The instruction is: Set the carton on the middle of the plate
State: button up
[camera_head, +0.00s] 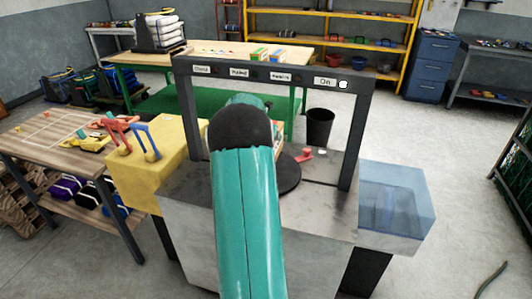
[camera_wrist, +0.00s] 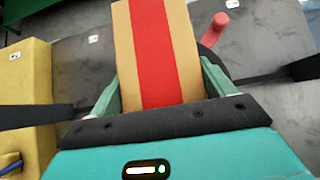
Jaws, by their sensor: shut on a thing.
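The carton (camera_wrist: 181,50) is a tan box with a broad red stripe. My gripper (camera_wrist: 160,76) is shut on it, with a green finger at each side. The plate (camera_head: 289,178) is a dark round disc on the grey machine top, partly hidden by my arm in the head view. In the wrist view only a dark edge of it (camera_wrist: 211,38) shows beside the carton. In the head view my arm hides the gripper and most of the carton. I cannot tell whether the carton touches the plate.
A dark frame (camera_head: 262,76) with labels and an "On" light arches over the machine (camera_head: 330,205). A red lever (camera_head: 303,155) stands by the plate. A yellow block (camera_head: 150,175) adjoins on the left, a clear blue box (camera_head: 395,205) on the right. A black bin (camera_head: 319,127) stands behind.

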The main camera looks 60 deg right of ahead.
notch_tip(320, 180, down, 5)
jog(key=shift+f, duration=0.2)
jog(key=shift+r, duration=0.1)
jog(key=o, duration=2)
jog(key=shift+a, duration=0.1)
jog(key=shift+c, duration=0.2)
jog(key=v, duration=1.2)
jog(key=shift+a, duration=0.1)
